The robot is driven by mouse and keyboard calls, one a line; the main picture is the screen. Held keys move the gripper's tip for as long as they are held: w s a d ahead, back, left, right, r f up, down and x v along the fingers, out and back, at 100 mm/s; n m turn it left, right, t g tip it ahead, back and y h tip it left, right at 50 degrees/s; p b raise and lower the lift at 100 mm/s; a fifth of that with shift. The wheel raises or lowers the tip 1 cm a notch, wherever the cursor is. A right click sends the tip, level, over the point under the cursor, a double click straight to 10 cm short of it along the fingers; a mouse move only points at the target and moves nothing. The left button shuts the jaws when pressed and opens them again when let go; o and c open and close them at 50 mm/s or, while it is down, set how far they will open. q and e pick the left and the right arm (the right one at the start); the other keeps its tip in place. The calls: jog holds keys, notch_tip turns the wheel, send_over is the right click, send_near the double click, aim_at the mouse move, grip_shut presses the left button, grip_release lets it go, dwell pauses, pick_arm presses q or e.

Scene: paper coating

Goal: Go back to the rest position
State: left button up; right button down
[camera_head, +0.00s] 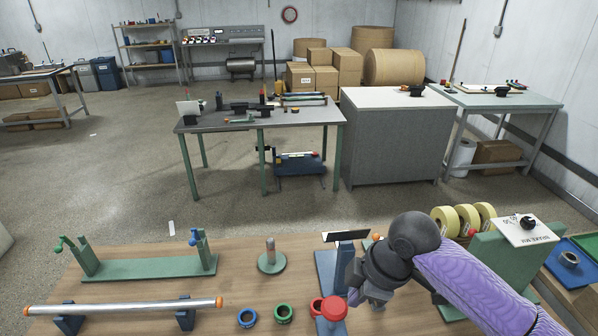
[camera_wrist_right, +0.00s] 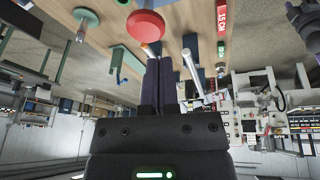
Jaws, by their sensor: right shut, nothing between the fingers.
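My right arm comes in from the right in the head view with a purple sleeve. Its gripper (camera_head: 358,296) is over the wooden table, close to a round red knob (camera_head: 333,308) on a blue stand (camera_head: 326,268). In the right wrist view, which looks upside down, the two dark fingers (camera_wrist_right: 160,72) are together with nothing between them. The red knob (camera_wrist_right: 145,25) shows just past the fingertips there; whether they touch it I cannot tell. My left gripper is not in view.
The wooden table (camera_head: 120,290) holds a green bracket stand (camera_head: 150,268), a metal roller (camera_head: 125,307), blue (camera_head: 247,318) and green (camera_head: 283,313) rings, and a green post base (camera_head: 271,262). Yellow rolls (camera_head: 463,219) and a green stand with a dial panel (camera_head: 525,230) stand beside my right arm.

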jog(key=s+a+f+m, duration=0.3)
jog(key=s+a+f, duration=0.1)
jog(key=s+f, duration=0.15)
jog(key=s+d+f+m+t+h, duration=0.1)
jog(key=s+d+m+h, duration=0.15)
jog(key=s+m, duration=0.35)
jog(key=s+d+f+m+t+h, duration=0.1)
jog(key=s+d+m, duration=0.35)
jog(key=s, duration=0.35)
notch_tip(320, 180, down, 31)
jog(key=s+g+b, duration=0.2)
jog(key=b, duration=1.1)
jog(key=s+d+f+b, duration=0.1)
jog(key=s+f+b, duration=0.4)
jog(key=f, duration=0.5)
jog(key=s+d+f+g+b, duration=0.1)
jog(key=s+f+b, duration=0.4)
jog(key=s+f, duration=0.3)
notch_tip(320, 180, down, 4)
jog(key=shift+s+d+r+n, duration=0.2)
jog(key=shift+s+d+n, duration=0.05)
jog(key=shift+n, duration=0.1)
